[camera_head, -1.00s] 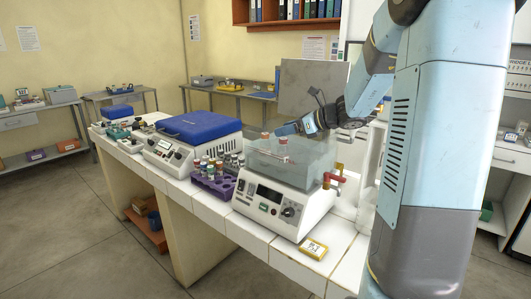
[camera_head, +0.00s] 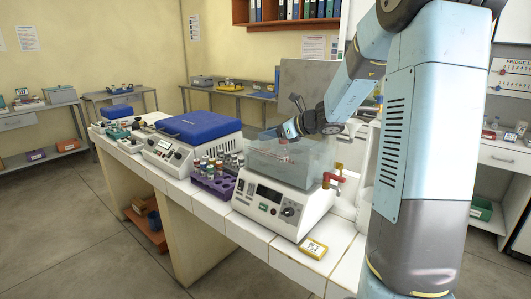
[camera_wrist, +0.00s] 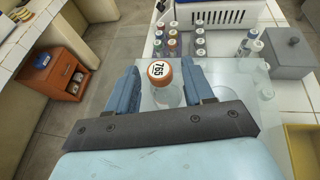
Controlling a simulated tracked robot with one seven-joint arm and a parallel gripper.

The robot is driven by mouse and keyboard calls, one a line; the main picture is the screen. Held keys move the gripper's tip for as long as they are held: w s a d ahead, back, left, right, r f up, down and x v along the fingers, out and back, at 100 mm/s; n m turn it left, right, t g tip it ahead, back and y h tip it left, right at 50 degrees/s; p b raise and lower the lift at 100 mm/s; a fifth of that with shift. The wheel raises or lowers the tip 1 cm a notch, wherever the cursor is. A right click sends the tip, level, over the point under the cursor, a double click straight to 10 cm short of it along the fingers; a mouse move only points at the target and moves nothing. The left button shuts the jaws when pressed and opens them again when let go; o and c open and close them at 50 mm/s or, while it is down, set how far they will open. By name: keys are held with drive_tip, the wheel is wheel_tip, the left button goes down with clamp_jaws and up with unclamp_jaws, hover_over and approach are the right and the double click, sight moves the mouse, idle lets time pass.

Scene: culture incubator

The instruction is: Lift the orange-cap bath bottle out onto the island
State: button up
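In the wrist view a clear bottle with an orange-rimmed cap (camera_wrist: 159,72) and a "765" label stands between the two blue fingers of my gripper (camera_wrist: 160,88). The fingers are apart, with a small gap showing on each side of the bottle. In the head view my gripper (camera_head: 276,132) reaches down over the clear tank of the white water bath (camera_head: 272,200). My gripper and wrist cover most of the bottle there. The bottle's lower part is hard to make out. The white-tiled island (camera_head: 262,240) runs in front of the bath and to its left.
A purple rack (camera_head: 211,184) of capped vials stands left of the bath. A blue-lidded machine (camera_head: 200,125) is farther left. A red tap (camera_head: 337,175) sticks out at the bath's right.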

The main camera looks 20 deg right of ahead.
clamp_jaws()
idle(0.5)
wheel_tip(320, 180, up, 24)
idle(1.2)
